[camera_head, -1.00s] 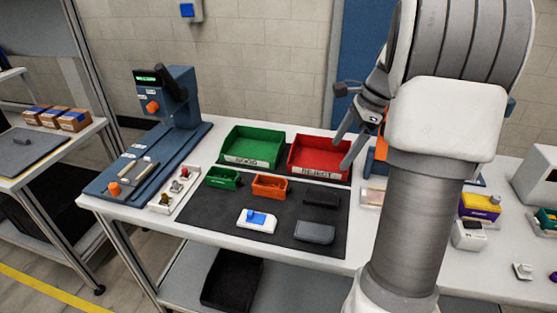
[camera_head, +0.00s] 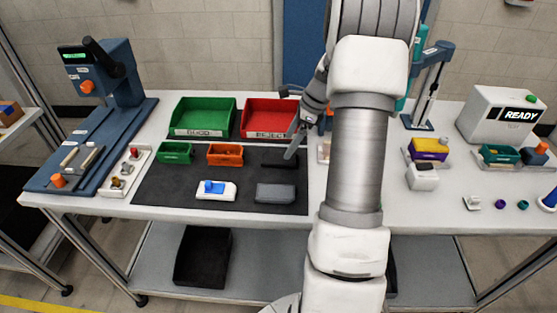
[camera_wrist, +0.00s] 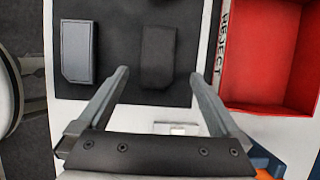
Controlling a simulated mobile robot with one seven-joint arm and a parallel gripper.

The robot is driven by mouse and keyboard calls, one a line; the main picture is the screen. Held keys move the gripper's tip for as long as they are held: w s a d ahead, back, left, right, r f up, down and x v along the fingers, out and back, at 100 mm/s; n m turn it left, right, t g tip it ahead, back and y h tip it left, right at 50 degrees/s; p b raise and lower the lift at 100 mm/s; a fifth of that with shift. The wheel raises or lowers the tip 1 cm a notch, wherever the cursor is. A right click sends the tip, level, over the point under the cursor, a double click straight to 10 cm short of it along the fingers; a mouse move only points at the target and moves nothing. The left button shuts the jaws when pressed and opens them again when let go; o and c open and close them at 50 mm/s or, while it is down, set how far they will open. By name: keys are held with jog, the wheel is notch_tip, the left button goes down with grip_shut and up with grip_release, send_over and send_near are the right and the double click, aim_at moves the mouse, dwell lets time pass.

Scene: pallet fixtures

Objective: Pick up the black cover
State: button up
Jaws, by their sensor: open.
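The black cover (camera_wrist: 158,55) lies on the dark mat, between and beyond my open fingertips in the wrist view. In the head view the black cover (camera_head: 272,160) is at the mat's back right, in front of the red bin, partly hidden by a finger. My gripper (camera_wrist: 158,75) is open and empty, with its two fingers spread wider than the cover. My gripper (camera_head: 294,145) also shows in the head view over the cover's right side; its exact height above it is unclear.
A grey cover (camera_head: 276,193) lies close in front of the black one. A white part with a blue top (camera_head: 215,190) is left of it. The red REJECT bin (camera_head: 268,118) stands behind. Green (camera_head: 175,152) and orange (camera_head: 225,154) small bins sit to the left.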

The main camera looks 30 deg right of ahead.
aim_at(280, 158)
jog(key=shift+a+x, duration=0.2)
jog(key=shift+x, duration=2.5)
jog(key=shift+s+r, duration=0.1)
jog(key=shift+s, duration=0.05)
jog(key=c, duration=1.4)
